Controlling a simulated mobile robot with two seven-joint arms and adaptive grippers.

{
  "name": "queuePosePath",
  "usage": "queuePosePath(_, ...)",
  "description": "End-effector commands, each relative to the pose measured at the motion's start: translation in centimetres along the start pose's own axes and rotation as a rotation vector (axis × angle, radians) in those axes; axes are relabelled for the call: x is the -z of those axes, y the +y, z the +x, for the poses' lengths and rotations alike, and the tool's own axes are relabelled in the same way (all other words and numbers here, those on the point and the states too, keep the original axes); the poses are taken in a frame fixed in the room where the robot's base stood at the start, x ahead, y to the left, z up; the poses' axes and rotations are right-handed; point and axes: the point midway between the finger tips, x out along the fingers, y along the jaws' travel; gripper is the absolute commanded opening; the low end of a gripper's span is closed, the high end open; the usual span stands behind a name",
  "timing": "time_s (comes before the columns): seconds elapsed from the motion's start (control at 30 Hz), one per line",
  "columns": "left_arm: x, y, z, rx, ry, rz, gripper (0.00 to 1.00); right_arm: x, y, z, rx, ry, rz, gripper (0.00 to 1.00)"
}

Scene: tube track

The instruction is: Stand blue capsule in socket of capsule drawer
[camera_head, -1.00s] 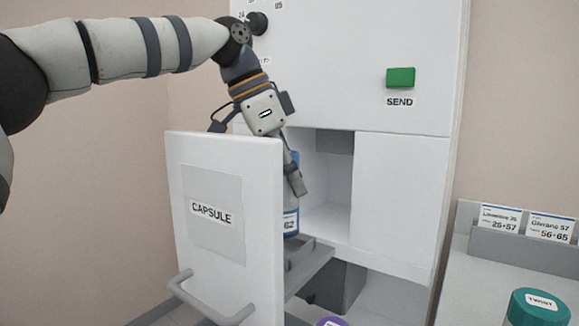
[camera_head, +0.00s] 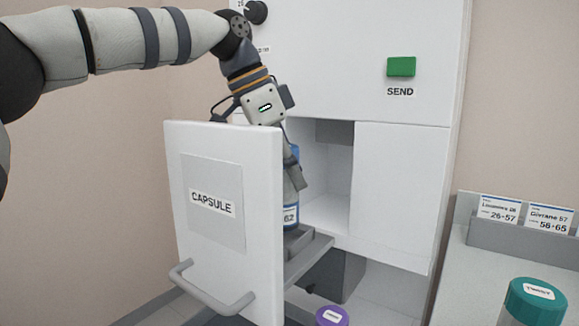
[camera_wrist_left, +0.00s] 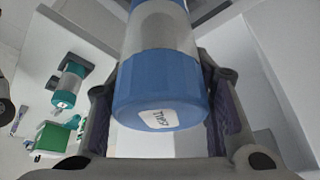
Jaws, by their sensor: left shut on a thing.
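The blue capsule (camera_head: 291,212) is upright behind the open front of the capsule drawer (camera_head: 262,150), low over the grey socket block (camera_head: 305,240). The drawer front partly hides it, so I cannot tell whether its base is seated. My left gripper (camera_head: 295,178) points down and is shut on the capsule near its blue cap. In the left wrist view the capsule's blue cap (camera_wrist_left: 160,92) lies between the two fingers of the gripper (camera_wrist_left: 160,130). My right gripper is not in view.
The cabinet has an open recess (camera_head: 325,185) behind the drawer and a green SEND button (camera_head: 401,67) above. A teal-lidded container (camera_head: 537,300) stands at the right, before a grey card rack (camera_head: 515,238). A purple lid (camera_head: 332,316) shows at the bottom edge.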

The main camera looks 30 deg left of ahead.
Motion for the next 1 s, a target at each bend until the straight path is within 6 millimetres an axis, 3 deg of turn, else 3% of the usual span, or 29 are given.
queuePosePath(1.0, -0.7, 0.0, 1.5, 0.0, 0.0, 0.001, 0.13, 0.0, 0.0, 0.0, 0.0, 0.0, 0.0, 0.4)
